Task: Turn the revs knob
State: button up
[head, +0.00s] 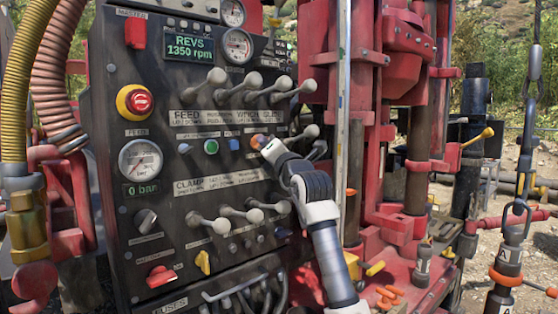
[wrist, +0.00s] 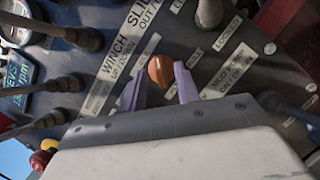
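My gripper (head: 268,148) is at this knob in the head view. In the wrist view my gripper (wrist: 159,82) has its two purple-grey fingers apart, one on each side of the knob, with small gaps visible. The revs display (head: 188,49) reads 1350 rpm.
Levers with ball ends stand above (head: 216,76) and below (head: 255,215) the knob's row. Another lever (head: 307,133) is close on the right. A red stop button (head: 138,101) and a green button (head: 211,146) lie left. Red rig frame stands at right.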

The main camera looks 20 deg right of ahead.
jog(key=b+v, duration=0.4)
jog(key=v, duration=0.9)
jog(key=shift+b, duration=0.35)
jog(key=shift+w+d, duration=0.1)
